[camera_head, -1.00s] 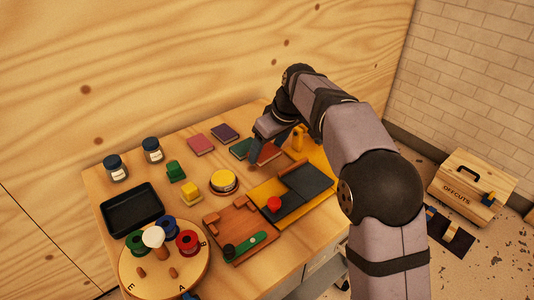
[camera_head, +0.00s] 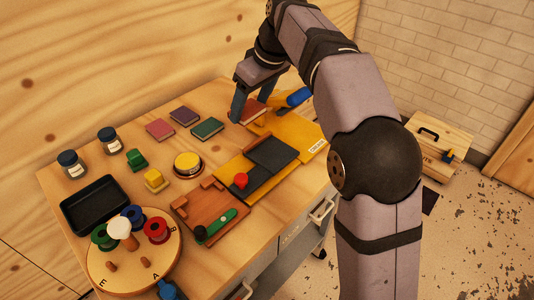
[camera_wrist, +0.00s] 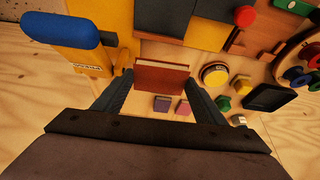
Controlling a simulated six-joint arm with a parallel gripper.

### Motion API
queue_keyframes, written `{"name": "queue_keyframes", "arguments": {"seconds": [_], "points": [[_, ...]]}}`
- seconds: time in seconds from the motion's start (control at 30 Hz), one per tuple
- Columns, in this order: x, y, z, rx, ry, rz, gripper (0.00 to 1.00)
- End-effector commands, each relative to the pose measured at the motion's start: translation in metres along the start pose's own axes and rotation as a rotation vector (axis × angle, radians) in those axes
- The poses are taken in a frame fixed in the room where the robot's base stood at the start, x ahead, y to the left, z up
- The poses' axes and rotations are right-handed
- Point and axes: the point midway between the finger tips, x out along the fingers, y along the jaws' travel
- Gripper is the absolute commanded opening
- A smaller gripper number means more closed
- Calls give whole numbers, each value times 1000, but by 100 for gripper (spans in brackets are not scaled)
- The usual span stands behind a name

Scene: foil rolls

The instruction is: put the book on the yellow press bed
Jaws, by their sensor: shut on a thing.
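My gripper (camera_head: 250,112) is shut on a reddish-brown book (camera_head: 253,110). In the wrist view the book (camera_wrist: 162,77) sits between the two fingers, its broad cover facing the camera. The book seems raised off the tabletop, just left of the yellow press. The yellow press bed (camera_head: 298,132) lies at the right end of the table, with a white label at its front right corner. A blue-handled lever (camera_head: 294,97) stands at its back. In the wrist view the yellow part (camera_wrist: 75,62) is left of the book. My arm hides some of the press's right side.
Green (camera_head: 207,128), purple (camera_head: 184,115) and pink (camera_head: 160,129) books lie left of my gripper. Dark plates (camera_head: 270,152) with a red knob (camera_head: 241,180) lie in front of the press bed. A yellow round pot (camera_head: 188,164) and a black tray (camera_head: 95,205) stand farther left.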

Motion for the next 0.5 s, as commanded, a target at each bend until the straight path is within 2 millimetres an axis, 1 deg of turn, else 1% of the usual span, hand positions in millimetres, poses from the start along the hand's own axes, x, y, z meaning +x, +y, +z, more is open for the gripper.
{"name": "queue_keyframes", "arguments": {"seconds": [0.03, 0.1, 0.23, 0.3, 0.4, 0.5], "points": [[-2, 4, 15, 8, 5, 6, 42], [-11, 7, 30, 16, 4, 9, 42], [-27, 9, 53, 26, 3, 14, 42], [-32, 9, 62, 30, 2, 16, 42], [-38, 9, 69, 34, 1, 16, 42], [-41, 9, 72, 34, 1, 16, 42]]}}
